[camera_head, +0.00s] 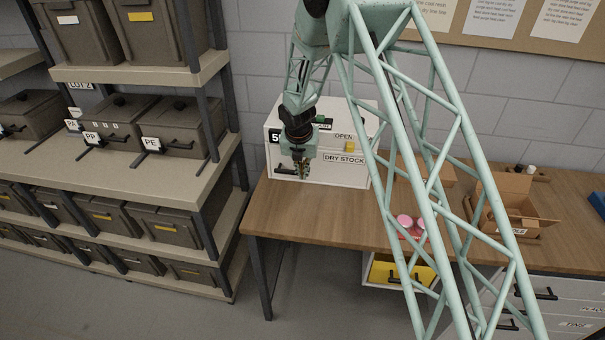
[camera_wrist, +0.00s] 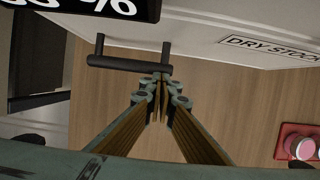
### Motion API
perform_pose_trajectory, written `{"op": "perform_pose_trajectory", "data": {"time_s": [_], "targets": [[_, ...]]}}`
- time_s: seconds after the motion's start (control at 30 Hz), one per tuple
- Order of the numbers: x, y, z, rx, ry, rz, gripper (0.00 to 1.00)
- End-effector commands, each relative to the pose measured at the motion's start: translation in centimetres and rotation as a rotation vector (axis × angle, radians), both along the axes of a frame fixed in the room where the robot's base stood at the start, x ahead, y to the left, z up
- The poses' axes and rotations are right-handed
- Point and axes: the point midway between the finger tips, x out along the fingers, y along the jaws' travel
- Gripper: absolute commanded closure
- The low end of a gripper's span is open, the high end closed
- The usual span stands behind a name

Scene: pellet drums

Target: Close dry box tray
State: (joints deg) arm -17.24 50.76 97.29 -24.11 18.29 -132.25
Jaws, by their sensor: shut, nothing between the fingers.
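The dry box (camera_head: 345,170) is a white cabinet on the wooden desk, labelled DRY STOCK, with the word OPEN above that label. Its black bar handle (camera_wrist: 130,64) shows at the lower left of its front in the wrist view. My gripper (camera_head: 299,172) is in front of the box's left part, pointing down. In the wrist view my gripper's fingertips (camera_wrist: 162,88) are together and empty, close to the right end of the handle. I cannot tell whether they touch it. How far the tray stands out is not clear from these views.
A black percentage display (camera_wrist: 85,8) is above the handle. Pink-lidded jars (camera_head: 405,222) stand on the desk (camera_head: 300,215), with an open cardboard box (camera_head: 515,205) at right. A yellow-lined drawer (camera_head: 395,272) hangs below.

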Motion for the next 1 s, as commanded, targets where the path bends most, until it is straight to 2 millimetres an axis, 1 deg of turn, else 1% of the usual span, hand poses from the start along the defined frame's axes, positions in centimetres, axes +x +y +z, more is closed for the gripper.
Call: {"op": "perform_pose_trajectory", "data": {"time_s": [0.03,0.23,0.37,0.57,0.8,1.0], "targets": [[0.7,0.1,0.4,0.005,-0.013,0.001,1.0],[0.7,0.1,0.6,0.006,-0.015,0.001,1.0],[0.3,0.2,0.7,0.007,-0.016,0.002,1.0],[-1.3,0.3,0.8,0.003,-0.012,0.001,1.0],[-4.0,0.4,1.0,0.001,-0.004,-0.003,1.0],[-4.6,0.5,3.3,0.001,-0.005,-0.003,1.0]]}}
